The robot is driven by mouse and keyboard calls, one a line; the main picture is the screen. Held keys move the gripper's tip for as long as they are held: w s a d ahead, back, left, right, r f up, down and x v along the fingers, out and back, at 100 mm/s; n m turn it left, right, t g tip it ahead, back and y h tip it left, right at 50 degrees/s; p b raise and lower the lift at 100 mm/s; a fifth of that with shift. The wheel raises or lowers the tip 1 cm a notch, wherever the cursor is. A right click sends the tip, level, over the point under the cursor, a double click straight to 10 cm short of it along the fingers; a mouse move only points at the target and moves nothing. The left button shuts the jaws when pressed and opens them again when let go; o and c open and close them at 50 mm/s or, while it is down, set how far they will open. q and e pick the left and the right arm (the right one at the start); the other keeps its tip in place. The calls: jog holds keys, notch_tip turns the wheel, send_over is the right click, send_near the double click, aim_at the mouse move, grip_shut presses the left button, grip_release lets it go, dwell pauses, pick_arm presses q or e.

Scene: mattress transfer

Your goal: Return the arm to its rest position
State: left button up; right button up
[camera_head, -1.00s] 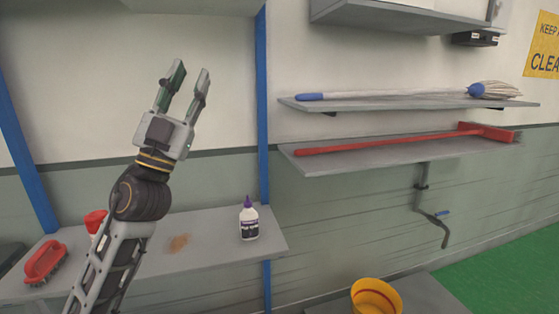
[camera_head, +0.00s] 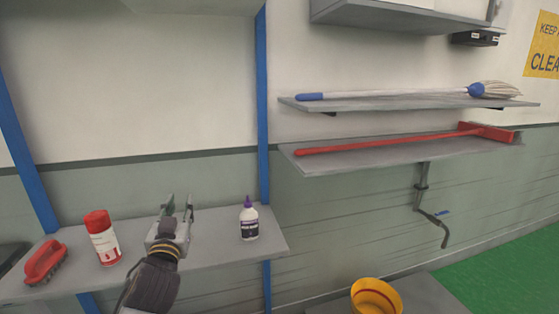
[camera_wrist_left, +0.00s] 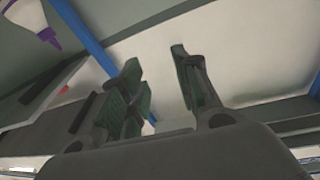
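My left gripper (camera_head: 178,208) is low over the grey shelf in the head view, fingers pointing up and away. It is open and empty, between a red-capped white can (camera_head: 103,238) on its left and a purple-capped white bottle (camera_head: 249,220) on its right. In the left wrist view the two fingers (camera_wrist_left: 165,92) stand apart with nothing between them. The bottle's purple tip (camera_wrist_left: 50,38) shows at that view's upper left. My right gripper is in neither view.
The grey shelf (camera_head: 215,258) also holds a red brush (camera_head: 46,262) at its left. Blue uprights (camera_head: 263,110) stand behind. To the right are a mop (camera_head: 400,95) and a red broom (camera_head: 400,143) on wall shelves, and a yellow bucket (camera_head: 376,297) below.

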pick_arm(q)
jog(key=s+f+g, duration=0.4)
jog(key=f+g, duration=0.1)
jog(key=f, duration=0.8)
jog(key=s+d+f+m+g+h, duration=0.15)
jog(key=s+f+g, duration=0.45)
jog(key=s+f, duration=0.6)
jog(key=s+d+f+m+g+h, duration=0.15)
jog(key=s+f+g, duration=0.35)
jog(key=s+f, duration=0.65)
notch_tip(320, 180, down, 32)
jog(key=s+a+g, duration=0.1)
jog(key=s, duration=0.1)
jog(key=s+a+f, duration=0.3)
jog(key=s+f, duration=0.7)
jog(key=s+a+f+g, duration=0.1)
jog(key=s+a+f, duration=0.3)
jog(key=s+f, duration=0.6)
jog(key=shift+s+y, duration=0.3)
jog(key=shift+s, duration=0.1)
jog(key=shift+a, duration=0.1)
